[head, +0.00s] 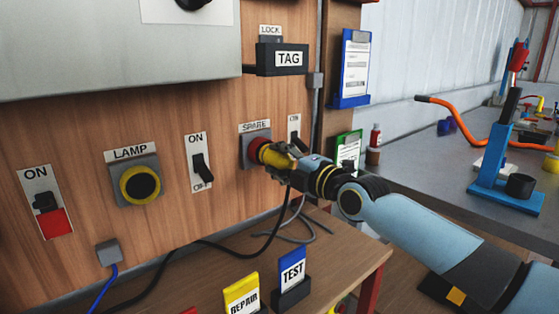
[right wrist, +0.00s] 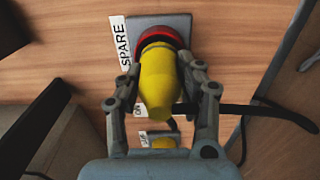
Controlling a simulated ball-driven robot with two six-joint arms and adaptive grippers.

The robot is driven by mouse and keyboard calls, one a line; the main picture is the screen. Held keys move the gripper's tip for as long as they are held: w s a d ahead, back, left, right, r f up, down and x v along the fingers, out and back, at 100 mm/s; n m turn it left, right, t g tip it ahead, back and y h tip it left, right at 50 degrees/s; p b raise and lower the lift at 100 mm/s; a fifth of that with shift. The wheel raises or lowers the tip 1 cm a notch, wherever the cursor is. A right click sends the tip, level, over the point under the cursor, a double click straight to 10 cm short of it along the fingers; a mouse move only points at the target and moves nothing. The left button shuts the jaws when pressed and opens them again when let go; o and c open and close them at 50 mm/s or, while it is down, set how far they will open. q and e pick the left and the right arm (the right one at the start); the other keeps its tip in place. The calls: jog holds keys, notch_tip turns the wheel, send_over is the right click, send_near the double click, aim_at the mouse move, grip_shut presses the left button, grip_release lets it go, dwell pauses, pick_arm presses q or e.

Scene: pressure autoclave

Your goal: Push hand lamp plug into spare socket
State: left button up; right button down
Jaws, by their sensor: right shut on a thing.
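The hand lamp plug (head: 272,155) is yellow, with a dark cable hanging below it. My right gripper (head: 284,158) is shut on the plug, its fingers on either side of the yellow body in the right wrist view (right wrist: 159,85). The plug's front end meets the red ring of the spare socket (head: 257,141), on a grey plate under the SPARE label. The plug (right wrist: 158,82) also fills the middle of the right wrist view, in line with the socket (right wrist: 160,35). How deep it sits cannot be told. My left gripper is not in view.
The LAMP socket (head: 140,186) with a yellow ring is left on the wooden panel. A switch (head: 203,167) sits between the two sockets. A shelf below holds REPAIR (head: 242,297) and TEST (head: 291,276) cards. A TAG box (head: 288,59) juts out above the spare socket.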

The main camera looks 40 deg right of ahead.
aim_at(291, 165)
dwell(0.5)
jog(key=shift+w+b, duration=0.55)
jog(key=shift+b, duration=0.25)
jog(key=c, duration=0.8)
grip_release()
jog(key=shift+o, duration=0.2)
jog(key=shift+s, duration=0.1)
jog(key=shift+s+d, duration=0.15)
jog(key=shift+s, duration=1.65)
jog(key=shift+s+d, duration=0.1)
jog(key=shift+s, duration=1.7)
